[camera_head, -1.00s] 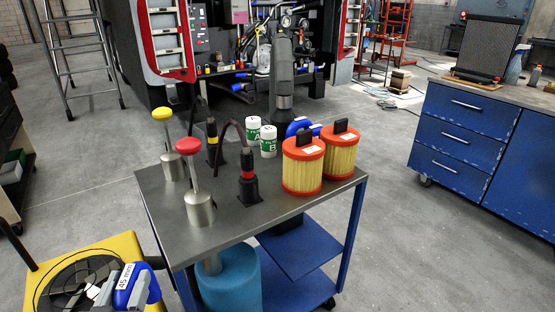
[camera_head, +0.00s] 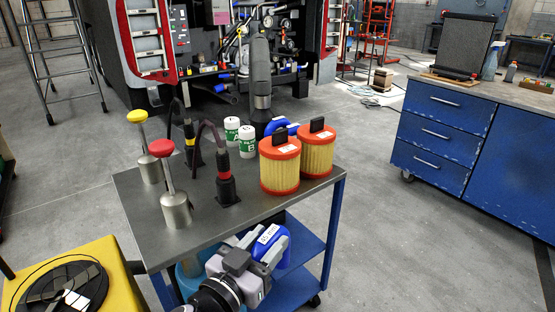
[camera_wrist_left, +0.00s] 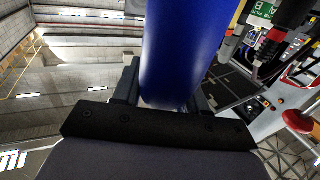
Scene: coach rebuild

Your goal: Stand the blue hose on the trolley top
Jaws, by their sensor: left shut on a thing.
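My left gripper (camera_head: 258,258) is shut on a blue hose (camera_head: 280,248) with a white label, in front of the trolley's near edge and lower in the picture than its top. The hose fills the upper middle of the left wrist view (camera_wrist_left: 187,50), between the fingers. The trolley top (camera_head: 205,232) is grey and carries several things. Another blue piece (camera_head: 277,126) lies at its back, partly hidden behind two orange-capped yellow filters (camera_head: 279,166) (camera_head: 317,155). My right gripper is not in view.
Two metal canisters with yellow (camera_head: 137,116) and red (camera_head: 161,148) knobs, two black connectors with cables (camera_head: 226,187) and two white-green bottles (camera_head: 247,141) stand on the top. Bare surface shows along the near edge. A yellow stand (camera_head: 107,256) is lower left; a blue cabinet (camera_head: 440,130) is right.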

